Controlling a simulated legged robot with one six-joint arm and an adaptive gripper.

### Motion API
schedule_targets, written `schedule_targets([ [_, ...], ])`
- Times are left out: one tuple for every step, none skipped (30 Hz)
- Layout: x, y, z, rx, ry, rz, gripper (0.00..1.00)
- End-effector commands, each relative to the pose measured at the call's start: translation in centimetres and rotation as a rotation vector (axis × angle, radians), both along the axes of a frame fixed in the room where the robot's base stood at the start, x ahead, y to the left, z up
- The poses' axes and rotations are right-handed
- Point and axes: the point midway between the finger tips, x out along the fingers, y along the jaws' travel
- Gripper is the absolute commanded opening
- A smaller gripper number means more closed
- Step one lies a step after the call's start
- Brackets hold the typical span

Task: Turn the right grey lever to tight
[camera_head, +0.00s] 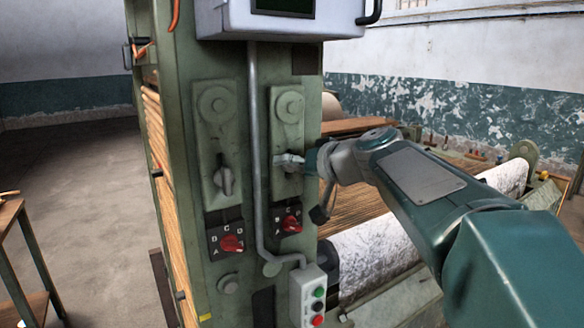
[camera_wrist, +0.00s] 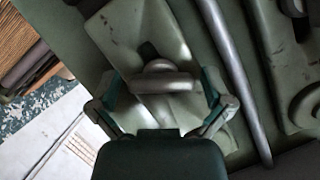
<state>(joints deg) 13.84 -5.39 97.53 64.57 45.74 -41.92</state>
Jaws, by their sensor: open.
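The right grey lever (camera_head: 284,160) is on the right green plate of the machine's post, partly hidden by my gripper in the head view. In the wrist view the lever (camera_wrist: 160,85) shows as a rounded grey bar lying across the picture. My gripper (camera_wrist: 164,98) is open, with one finger on each side of the lever. In the head view my gripper (camera_head: 306,161) reaches the lever from the right. I cannot tell whether the fingers touch it. Any tight marking is not readable.
A second grey lever (camera_head: 223,181) is on the left plate. A grey conduit (camera_head: 254,140) runs between the plates. Red knobs (camera_head: 232,243) with lettered dials sit below, and a push-button box (camera_head: 309,298) is lower right. A white-wrapped roller (camera_head: 385,245) lies behind my arm.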

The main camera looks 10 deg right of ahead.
Motion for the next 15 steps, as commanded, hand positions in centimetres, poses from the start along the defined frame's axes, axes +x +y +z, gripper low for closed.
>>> schedule_targets([
  [-0.01, -0.02, 0.0, 0.0, 0.0, 0.0, 0.96],
  [-0.01, -0.02, 0.0, 0.0, 0.0, 0.0, 0.82],
  [-0.02, -0.02, 0.01, 0.0, 0.0, 0.0, 0.64],
  [-0.02, -0.02, 0.01, 0.0, 0.0, 0.0, 0.51],
  [-0.02, -0.02, 0.01, 0.0, 0.0, 0.0, 0.38],
  [-0.02, -0.03, -0.01, 0.0, 0.0, 0.0, 0.29],
  [-0.02, -0.03, -0.01, 0.0, 0.0, 0.0, 0.29],
  [-0.02, -0.03, -0.01, 0.0, 0.0, 0.0, 0.29],
  [-0.02, -0.04, -0.01, 0.0, 0.001, -0.001, 0.29],
  [-0.03, -0.03, -0.02, 0.0, 0.001, -0.001, 0.29],
  [-0.02, -0.04, -0.03, 0.001, 0.0, 0.0, 0.29],
  [-0.02, -0.04, -0.03, 0.002, 0.001, -0.001, 0.29],
  [-0.01, -0.04, -0.03, 0.005, 0.002, -0.001, 0.29],
  [-0.01, -0.05, -0.04, 0.008, 0.003, -0.001, 0.29],
  [-0.01, -0.06, -0.05, 0.013, 0.005, -0.001, 0.29],
])
